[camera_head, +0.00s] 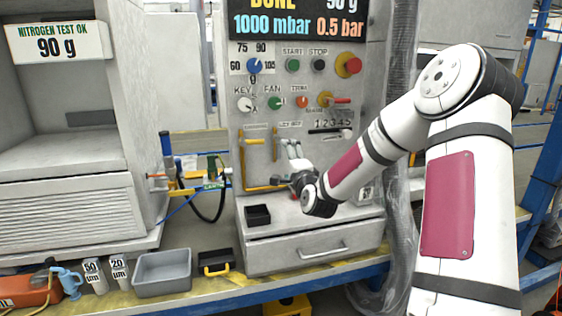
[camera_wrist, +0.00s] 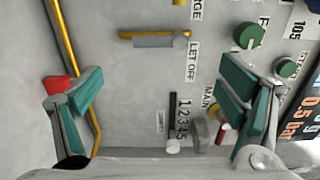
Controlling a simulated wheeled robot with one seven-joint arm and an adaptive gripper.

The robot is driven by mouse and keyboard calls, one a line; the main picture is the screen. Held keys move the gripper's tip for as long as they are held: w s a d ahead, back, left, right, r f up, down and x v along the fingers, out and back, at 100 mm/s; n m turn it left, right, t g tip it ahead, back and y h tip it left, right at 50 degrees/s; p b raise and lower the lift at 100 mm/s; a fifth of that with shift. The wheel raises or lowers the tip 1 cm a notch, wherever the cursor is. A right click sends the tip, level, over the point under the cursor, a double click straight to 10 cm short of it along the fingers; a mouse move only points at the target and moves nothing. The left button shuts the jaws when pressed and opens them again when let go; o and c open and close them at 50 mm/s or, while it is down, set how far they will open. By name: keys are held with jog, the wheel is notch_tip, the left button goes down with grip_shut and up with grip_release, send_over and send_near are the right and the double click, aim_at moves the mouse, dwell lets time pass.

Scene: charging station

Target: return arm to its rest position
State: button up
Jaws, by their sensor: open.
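My gripper (camera_head: 294,153) is in front of the lower part of the grey charging station panel (camera_head: 240,100), with my arm reaching in from the right. In the wrist view my gripper (camera_wrist: 165,97) is open, with its green-padded fingers wide apart and nothing between them in its grasp. Beyond the fingers are the panel face, the LET OFF fitting (camera_wrist: 155,39) with its yellow bar, and a slider (camera_wrist: 172,146) beside the numbers 1 to 5. Whether a fingertip touches the panel cannot be told.
A drawer unit (camera_head: 315,250) with a small black box (camera_head: 257,216) stands below the panel. A grey bin (camera_head: 163,275) and a black tray (camera_head: 217,272) lie on the bench at left. A transparent hose (camera_head: 400,215) hangs close beside my arm. A yellow pipe (camera_wrist: 72,55) runs along the panel.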

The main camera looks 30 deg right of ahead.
jog(key=s+a+f+n+g+y, duration=0.1)
jog(key=s+a+n+g+y, duration=0.1)
jog(key=s+a+n+g, duration=0.45)
jog(key=s+a+n+g+y, duration=0.1)
jog(key=s+a+n+y, duration=0.15)
jog(key=a+n, duration=0.45)
jog(key=s+a+r+n+g, duration=0.1)
jog(key=s+a+n+g, duration=0.25)
jog(key=s, duration=1.05)
jog(key=s+a+r+n+g, duration=0.1)
jog(key=s+a+n+g, duration=0.2)
jog(key=s, duration=1)
jog(key=s+a+r+n+g, duration=0.1)
jog(key=s+a+g, duration=0.25)
jog(key=s, duration=1.05)
notch_tip(320, 180, up, 21)
jog(key=a+t+p, duration=0.1)
jog(key=t+p, duration=0.3)
jog(key=p, duration=1.5)
jog(key=shift+w+f, duration=0.15)
jog(key=shift+f, duration=0.05)
